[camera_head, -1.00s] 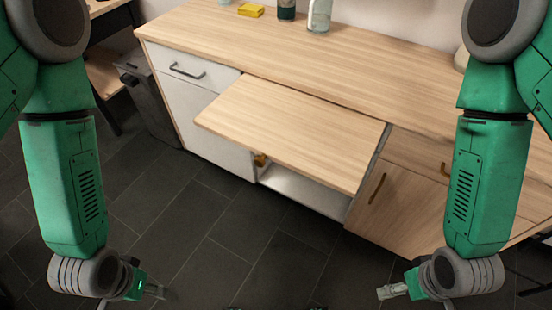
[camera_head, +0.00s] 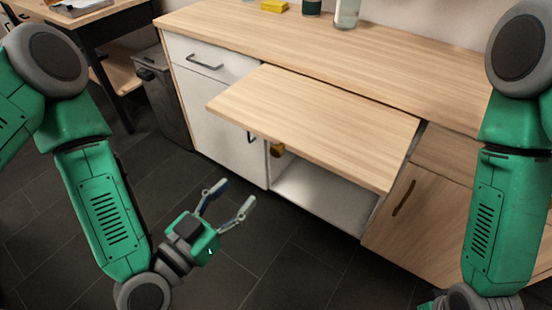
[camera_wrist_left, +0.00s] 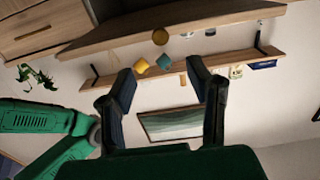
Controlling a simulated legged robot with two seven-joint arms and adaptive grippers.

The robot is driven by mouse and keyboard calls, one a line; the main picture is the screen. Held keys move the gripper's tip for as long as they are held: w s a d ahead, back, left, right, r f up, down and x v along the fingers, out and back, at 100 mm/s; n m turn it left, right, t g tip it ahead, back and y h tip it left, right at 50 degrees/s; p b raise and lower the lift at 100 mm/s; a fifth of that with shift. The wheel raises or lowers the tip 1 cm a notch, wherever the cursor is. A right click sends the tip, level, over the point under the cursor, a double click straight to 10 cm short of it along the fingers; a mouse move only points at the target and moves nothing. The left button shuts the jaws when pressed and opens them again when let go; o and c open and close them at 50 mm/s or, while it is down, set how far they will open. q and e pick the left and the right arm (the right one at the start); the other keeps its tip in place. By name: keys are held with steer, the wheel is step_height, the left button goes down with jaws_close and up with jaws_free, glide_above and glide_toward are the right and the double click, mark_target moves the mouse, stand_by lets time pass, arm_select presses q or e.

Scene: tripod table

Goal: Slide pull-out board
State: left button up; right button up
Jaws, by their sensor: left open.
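The pull-out board (camera_head: 315,125) is a flat light-wood panel that sticks out from under the countertop, above an open white compartment. My left gripper (camera_head: 232,196) is open and empty, in front of and below the board's left front part, apart from it. In the left wrist view its two fingers (camera_wrist_left: 160,78) are spread with nothing between them. A wooden plank crosses the top of that view; I cannot tell if it is the board. My right arm hangs at the right of the head view, with its gripper cut off by the bottom edge.
The countertop (camera_head: 330,55) holds a yellow sponge (camera_head: 274,6) and bottles at the back. A white drawer (camera_head: 210,58) is left of the board, a wooden cabinet door (camera_head: 415,212) right. A grey bin (camera_head: 160,95) stands at left. The dark floor in front is clear.

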mark_target(274, 153)
arm_select(q)
steer(key=x, duration=0.9)
steer(key=b+x, duration=0.1)
steer(key=x, duration=0.3)
steer(key=shift+w+d+r, duration=0.25)
steer(key=shift+w+r, duration=0.05)
jaws_close()
